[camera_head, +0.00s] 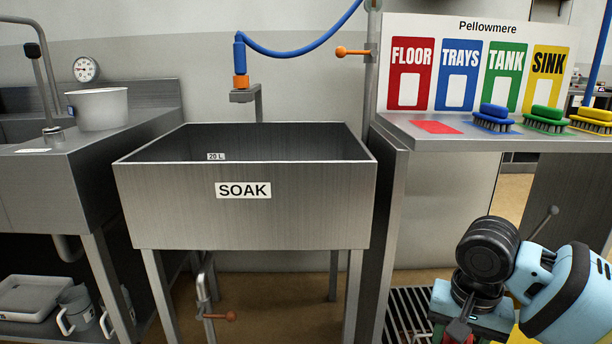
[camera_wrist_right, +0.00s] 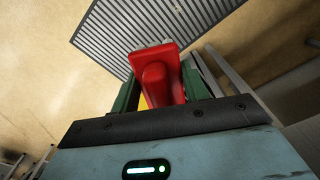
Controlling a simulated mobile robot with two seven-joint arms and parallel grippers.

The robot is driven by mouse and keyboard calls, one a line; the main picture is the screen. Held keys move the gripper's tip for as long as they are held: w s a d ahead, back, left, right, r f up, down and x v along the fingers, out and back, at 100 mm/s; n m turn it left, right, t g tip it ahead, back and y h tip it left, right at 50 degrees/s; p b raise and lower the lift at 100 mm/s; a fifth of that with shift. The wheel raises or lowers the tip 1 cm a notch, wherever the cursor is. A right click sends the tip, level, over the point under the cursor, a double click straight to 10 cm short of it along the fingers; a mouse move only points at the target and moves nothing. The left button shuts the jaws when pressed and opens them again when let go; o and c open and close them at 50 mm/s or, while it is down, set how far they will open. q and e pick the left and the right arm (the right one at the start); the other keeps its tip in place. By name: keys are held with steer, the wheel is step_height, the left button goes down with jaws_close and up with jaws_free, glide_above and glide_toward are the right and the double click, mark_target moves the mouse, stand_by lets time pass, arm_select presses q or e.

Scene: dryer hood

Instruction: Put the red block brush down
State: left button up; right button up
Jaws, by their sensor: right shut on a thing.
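The red block brush (camera_wrist_right: 156,66) is between the two dark green fingers of my right gripper (camera_wrist_right: 160,82) in the right wrist view, and the gripper is shut on it. In the head view my right gripper (camera_head: 468,328) is low at the bottom right edge, below and in front of the shelf; the brush is hardly visible there. A flat red patch (camera_head: 436,127) lies bare on the steel shelf, left of the blue brush (camera_head: 493,119). My left gripper is in neither view.
The green brush (camera_head: 546,120) and yellow brush (camera_head: 592,121) stand to the right on the shelf (camera_head: 403,125), below the Pellowmere board (camera_head: 478,27). The SOAK sink (camera_head: 243,208) is left of the shelf. A floor grate (camera_wrist_right: 150,35) lies beyond the brush in the wrist view.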

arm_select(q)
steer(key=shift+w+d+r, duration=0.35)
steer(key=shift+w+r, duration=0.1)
arm_select(e)
steer(key=shift+s+d+r, duration=0.25)
steer(key=shift+d+r, duration=0.2)
steer(key=shift+r, duration=0.05)
steer(key=shift+s+d+r, duration=0.2)
steer(key=shift+d+r, duration=0.25)
